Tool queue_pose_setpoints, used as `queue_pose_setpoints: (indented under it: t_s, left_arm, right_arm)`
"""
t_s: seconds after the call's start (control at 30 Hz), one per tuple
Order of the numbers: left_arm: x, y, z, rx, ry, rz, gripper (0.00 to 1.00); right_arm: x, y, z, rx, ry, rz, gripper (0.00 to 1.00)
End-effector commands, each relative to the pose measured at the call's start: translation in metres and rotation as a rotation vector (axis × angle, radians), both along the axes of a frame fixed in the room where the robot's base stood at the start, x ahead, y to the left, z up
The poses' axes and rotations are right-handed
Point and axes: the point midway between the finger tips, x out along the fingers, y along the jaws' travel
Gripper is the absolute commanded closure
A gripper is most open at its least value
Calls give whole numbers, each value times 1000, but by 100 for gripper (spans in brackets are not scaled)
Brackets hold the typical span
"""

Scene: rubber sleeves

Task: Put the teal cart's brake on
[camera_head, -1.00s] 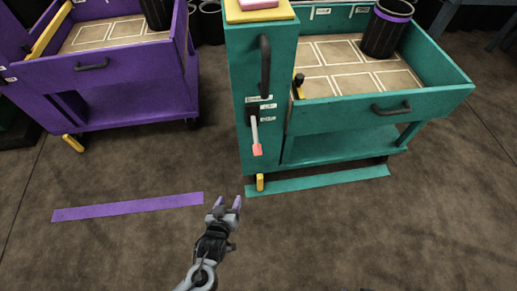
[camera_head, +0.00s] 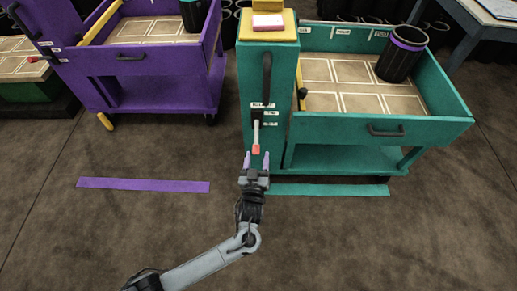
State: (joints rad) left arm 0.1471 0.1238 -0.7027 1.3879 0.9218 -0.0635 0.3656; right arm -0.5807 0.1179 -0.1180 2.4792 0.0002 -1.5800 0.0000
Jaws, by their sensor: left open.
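The teal cart (camera_head: 350,160) stands right of centre, with a tall column (camera_head: 281,75) at its left end. On the column's front a pale lever (camera_head: 256,132) with a red tip hangs pointing down beside small white labels too small to read. My left gripper (camera_head: 257,160) is open at the column's lower front. Its purple-tipped fingers show either side of a spot just below the red tip. I cannot tell whether they touch the lever. The yellow piece at the column's foot is hidden behind my gripper. My right gripper is not in view.
A purple cart (camera_head: 150,85) stands to the left, with a yellow piece (camera_head: 105,121) at its foot. A purple floor strip (camera_head: 143,185) and a teal floor strip (camera_head: 330,189) lie in front. A black bin (camera_head: 400,58) stands in the teal cart's tray. The near floor is clear.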

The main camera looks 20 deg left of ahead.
Motion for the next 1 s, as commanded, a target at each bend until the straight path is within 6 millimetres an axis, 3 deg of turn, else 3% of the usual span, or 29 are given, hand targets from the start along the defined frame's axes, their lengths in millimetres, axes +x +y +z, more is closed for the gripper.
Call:
queue_pose_setpoints:
  t_s: [0.1,0.33,0.77,1.0]
  left_arm:
    - [20,6,-3,3,-3,2,43]
    - [43,12,-2,1,-1,0,43]
    - [51,14,0,1,0,1,43]
    - [50,14,0,1,0,1,77]
  right_arm:
    - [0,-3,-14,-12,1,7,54]
    - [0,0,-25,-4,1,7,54]
    - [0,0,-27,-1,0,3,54]
    - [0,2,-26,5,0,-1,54]
